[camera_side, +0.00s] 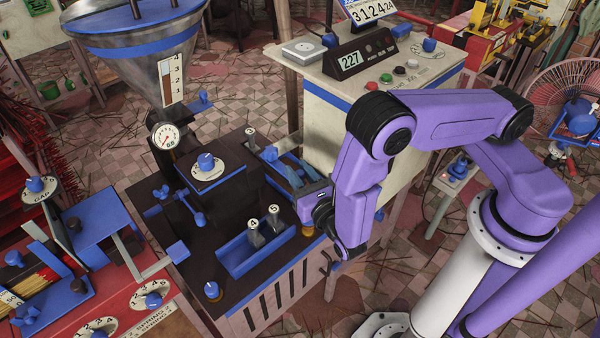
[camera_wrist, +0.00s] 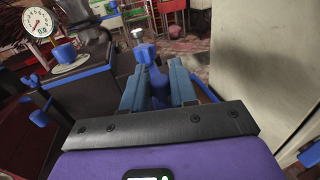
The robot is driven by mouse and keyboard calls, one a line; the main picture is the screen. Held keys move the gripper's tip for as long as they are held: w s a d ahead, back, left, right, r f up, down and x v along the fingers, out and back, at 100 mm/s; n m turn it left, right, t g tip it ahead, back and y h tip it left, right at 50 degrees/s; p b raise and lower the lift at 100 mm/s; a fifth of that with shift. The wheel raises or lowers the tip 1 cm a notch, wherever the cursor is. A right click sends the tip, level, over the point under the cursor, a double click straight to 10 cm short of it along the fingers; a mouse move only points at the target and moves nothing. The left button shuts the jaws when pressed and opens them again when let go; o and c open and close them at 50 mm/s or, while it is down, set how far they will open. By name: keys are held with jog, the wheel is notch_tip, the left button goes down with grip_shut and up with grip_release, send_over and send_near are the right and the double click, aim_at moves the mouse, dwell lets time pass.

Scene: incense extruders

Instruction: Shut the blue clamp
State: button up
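A blue lever-like part (camera_wrist: 150,72) with a rounded top stands between my fingertips in the wrist view; it appears to be the blue clamp, though I cannot tell for sure. In the side view a blue piece (camera_side: 270,153) shows at the tips of my fingers, at the right of the dark machine top. My gripper (camera_wrist: 158,80) is open, with a blue-grey finger on either side of the blue part. I see no clear contact. My gripper in the side view (camera_side: 282,168) reaches left and partly hides this spot.
The dark extruder bed (camera_side: 220,220) carries a blue tray (camera_side: 245,262) with metal dies 4 and 5, a dial gauge (camera_side: 165,136) and a blue-handled lever (camera_side: 182,204). A small metal post (camera_wrist: 137,34) stands beyond the blue part. A pale cabinet (camera_wrist: 258,65) stands close at right.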

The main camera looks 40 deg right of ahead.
jog(key=shift+w, duration=1.95)
grip_shut()
jog(key=o, duration=0.8)
grip_release()
jog(key=shift+w, duration=0.1)
jog(key=v, duration=1.7)
jog(key=shift+s+a, duration=0.1)
jog(key=shift+s, duration=0.2)
